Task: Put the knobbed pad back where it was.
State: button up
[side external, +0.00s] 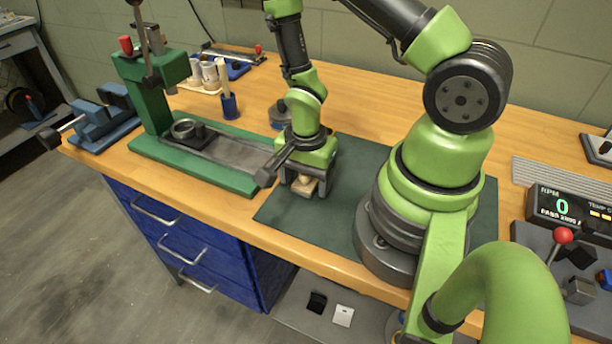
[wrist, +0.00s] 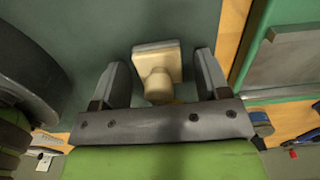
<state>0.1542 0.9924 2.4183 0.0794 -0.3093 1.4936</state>
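The knobbed pad (wrist: 157,62) is a cream square block with a round knob. In the wrist view it lies between the two fingers of my gripper (wrist: 163,60), its knob toward the palm, with a gap on each side. In the side external view the pad (side external: 305,185) shows low between the fingers of my gripper (side external: 304,190), at the left part of the dark green mat (side external: 345,165). My gripper is open around the pad and not closed on it. The pad's underside is hidden, so I cannot tell its exact contact with the mat.
A green press (side external: 160,85) with a long green base (side external: 225,177) stands just left of my gripper. A dark round-topped item (side external: 279,115) is close behind. A blue cup (side external: 229,105) and a rack of white cylinders (side external: 208,75) stand further back.

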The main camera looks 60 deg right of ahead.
notch_tip(320, 180, up, 23)
jog(key=a+n+t, duration=0.3)
jog(key=n+t, duration=0.1)
jog(key=n, duration=0.2)
jog(key=s+a+r+n+t+y, duration=0.2)
jog(key=s+a+r+n+t, duration=0.1)
jog(key=s+r+n, duration=0.2)
notch_tip(320, 180, up, 3)
jog(key=n, duration=0.3)
jog(key=shift+s, duration=0.15)
